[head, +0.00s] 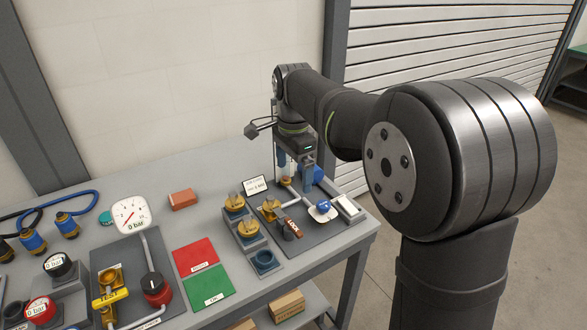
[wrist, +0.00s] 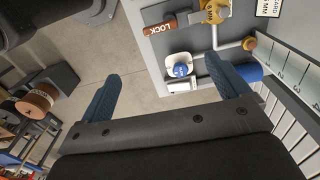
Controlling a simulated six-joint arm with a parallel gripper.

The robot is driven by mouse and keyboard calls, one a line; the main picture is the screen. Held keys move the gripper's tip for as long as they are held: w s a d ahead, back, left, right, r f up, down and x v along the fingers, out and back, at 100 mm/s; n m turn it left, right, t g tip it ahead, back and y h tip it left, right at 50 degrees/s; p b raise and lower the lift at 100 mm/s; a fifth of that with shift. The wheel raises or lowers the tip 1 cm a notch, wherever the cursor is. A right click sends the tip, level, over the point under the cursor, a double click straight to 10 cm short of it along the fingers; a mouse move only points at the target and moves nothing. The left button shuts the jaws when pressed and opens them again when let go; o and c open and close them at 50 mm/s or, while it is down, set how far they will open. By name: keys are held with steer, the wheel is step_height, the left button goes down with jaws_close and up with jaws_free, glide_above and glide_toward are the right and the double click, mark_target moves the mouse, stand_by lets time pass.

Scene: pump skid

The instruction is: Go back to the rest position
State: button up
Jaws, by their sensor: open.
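My gripper (head: 296,178) hangs over the right end of the bench, its blue fingers pointing down. In the wrist view my gripper (wrist: 160,95) has its two blue fingers spread wide with nothing between them. Below and around it in the head view is a dark panel (head: 318,238) with brass valves, a brown LOCK tag (head: 292,228) and a white dish with a blue knob (head: 323,208). The LOCK tag (wrist: 163,27) and the blue knob (wrist: 181,70) also show in the wrist view. A blue cylinder (head: 318,174) is beside the fingers, partly hidden.
A red mat (head: 195,254) and a green mat (head: 208,286) lie mid-bench. A gauge (head: 130,214), a red-based knob (head: 156,288) and blue hose fittings (head: 66,224) stand to the left. A brick-coloured block (head: 183,199) lies near the wall. Open floor is right of the bench.

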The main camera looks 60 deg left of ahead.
mark_target(295, 225)
steer(key=shift+f, duration=0.1)
stand_by(0.3)
step_height(295, 225, down, 17)
steer(key=shift+f, duration=0.15)
stand_by(0.5)
steer(key=shift+f, duration=0.2)
steer(key=shift+w+r+n, duration=0.1)
steer(key=shift+r+n, duration=0.05)
steer(key=shift+n, duration=0.25)
steer(key=shift+w+n, duration=0.2)
steer(key=shift+n, duration=0.9)
steer(key=n, duration=0.4)
steer(key=w+n, duration=0.1)
steer(key=n, duration=0.1)
steer(key=shift+a, duration=0.35)
steer(key=n, duration=0.4)
steer(key=shift+w+a, duration=0.3)
steer(key=shift+a, duration=0.05)
steer(key=shift+w+a+n, duration=0.1)
steer(key=shift+a+n, duration=0.1)
steer(key=shift+n, duration=0.9)
steer(key=shift+a+n, duration=0.2)
steer(key=shift+n, duration=0.9)
